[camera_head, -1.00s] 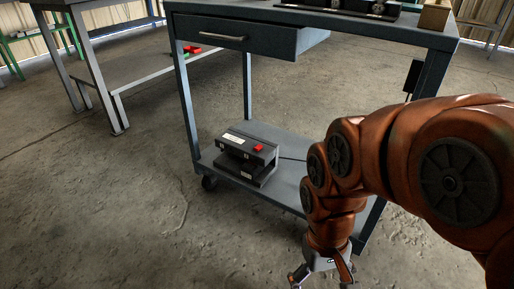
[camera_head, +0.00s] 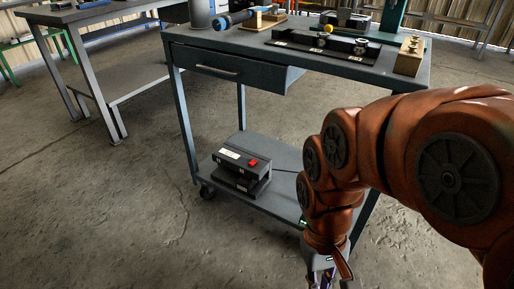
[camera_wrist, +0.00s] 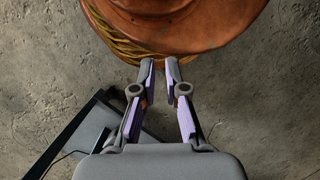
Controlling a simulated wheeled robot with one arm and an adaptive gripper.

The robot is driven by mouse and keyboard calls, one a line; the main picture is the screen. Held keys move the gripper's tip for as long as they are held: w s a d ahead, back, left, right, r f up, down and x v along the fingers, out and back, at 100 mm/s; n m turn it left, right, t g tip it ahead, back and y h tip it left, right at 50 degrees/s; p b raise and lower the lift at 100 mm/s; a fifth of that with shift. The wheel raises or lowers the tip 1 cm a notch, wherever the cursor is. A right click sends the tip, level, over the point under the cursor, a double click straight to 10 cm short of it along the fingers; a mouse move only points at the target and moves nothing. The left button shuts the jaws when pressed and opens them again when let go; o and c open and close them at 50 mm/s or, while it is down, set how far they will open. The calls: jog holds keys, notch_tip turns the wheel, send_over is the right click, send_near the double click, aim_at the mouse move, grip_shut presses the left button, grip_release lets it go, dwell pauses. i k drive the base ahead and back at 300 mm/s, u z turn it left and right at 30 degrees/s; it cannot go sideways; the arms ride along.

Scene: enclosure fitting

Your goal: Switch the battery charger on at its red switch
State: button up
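The battery charger (camera_head: 232,172), a black box with a white label, sits on the lower shelf (camera_head: 275,200) of the cart. Its red switch (camera_head: 253,162) is on the top right part of its upper face. Whether the switch is on or off is too small to tell. My gripper (camera_head: 322,282) hangs low at the bottom edge, right of and nearer than the charger, apart from it. In the wrist view the fingers (camera_wrist: 160,68) are partly open with a narrow empty gap between the tips. The charger does not show there.
The cart's top (camera_head: 240,42) and drawer (camera_head: 215,70) stand above the shelf; its legs frame the opening. A black cable (camera_head: 286,170) runs right from the charger. A grey table (camera_head: 75,15) stands at left. The floor in front and left is clear.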

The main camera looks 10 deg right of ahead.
aim_at(254, 162)
jog(key=u, duration=2.45)
jog(key=k, duration=0.5)
jog(key=z, duration=0.9)
